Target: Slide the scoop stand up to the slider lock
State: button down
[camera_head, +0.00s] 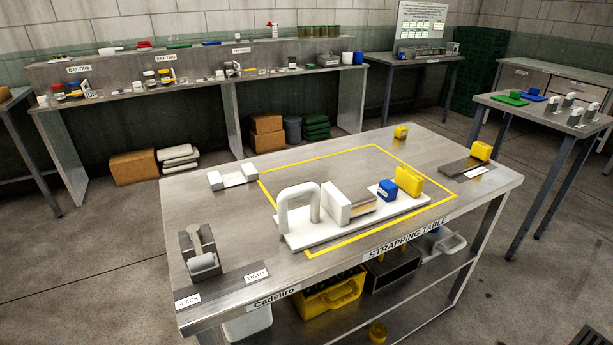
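My gripper is not in view. I cannot tell for sure which items are the scoop stand and the slider lock. Inside the yellow outline on the strapping table (220,290) lies a long white base plate (322,239). It bears a white arch handle (297,196) at the left and a white block (336,205) with a brown-grey block (361,203) against its right side. A small blue block (387,190) and a taller yellow block (409,180) stand towards its right end. A low white bracket (232,177) sits near the outline's back left corner.
A dark dispenser-like device with a light roller (203,262) stands at the front left near SLACK and TIGHT labels. A yellow piece (480,151) stands by a dark plate (460,168) at the right; another (401,131) is at the back. The back middle is clear.

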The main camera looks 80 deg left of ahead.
aim_at(342, 212)
jog(key=u, duration=0.15)
jog(key=i, duration=2.05)
jog(key=u, duration=2.8)
jog(key=i, duration=1)
